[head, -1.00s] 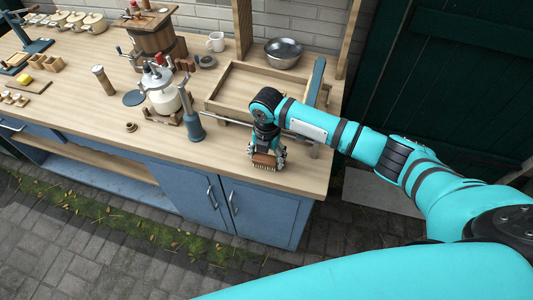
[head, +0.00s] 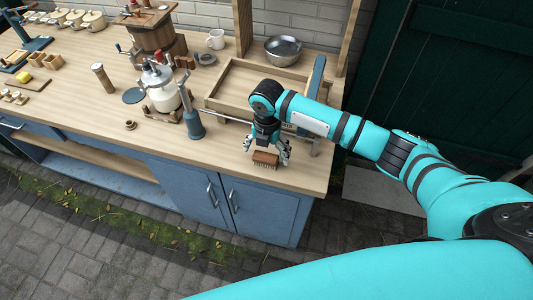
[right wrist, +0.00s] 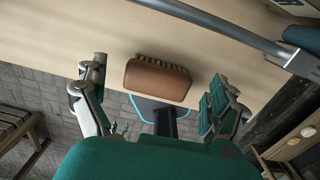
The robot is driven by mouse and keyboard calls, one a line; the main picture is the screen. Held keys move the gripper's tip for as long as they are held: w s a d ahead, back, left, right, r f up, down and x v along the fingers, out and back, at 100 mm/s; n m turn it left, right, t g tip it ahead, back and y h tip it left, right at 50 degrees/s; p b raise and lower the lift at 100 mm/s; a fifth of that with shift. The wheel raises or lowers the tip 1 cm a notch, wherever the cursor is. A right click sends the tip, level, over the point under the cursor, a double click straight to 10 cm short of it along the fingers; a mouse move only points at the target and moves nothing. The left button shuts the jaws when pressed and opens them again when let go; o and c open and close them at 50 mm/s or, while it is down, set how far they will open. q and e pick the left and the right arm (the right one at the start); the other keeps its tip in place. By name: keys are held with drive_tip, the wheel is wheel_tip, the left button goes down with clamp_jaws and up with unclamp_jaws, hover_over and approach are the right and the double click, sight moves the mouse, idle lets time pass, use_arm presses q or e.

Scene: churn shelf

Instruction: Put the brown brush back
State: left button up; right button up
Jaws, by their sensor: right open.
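In the right wrist view the two fingertips (right wrist: 158,82) stand to either side of the brush with a gap on each side. My left gripper is not in view.
A shallow wooden tray (head: 228,109) with a metal bar along its front lies behind my gripper. A blue-handled tool (head: 193,122) and a white canister (head: 163,92) stand to the left. A metal bowl (head: 283,50) is at the back. The worktop left of the brush is clear.

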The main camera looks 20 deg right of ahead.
sight(267, 154)
wheel_tip(267, 154, up, 10)
drive_tip(key=b, duration=0.1)
drive_tip(key=shift+r, duration=0.25)
idle(1.2)
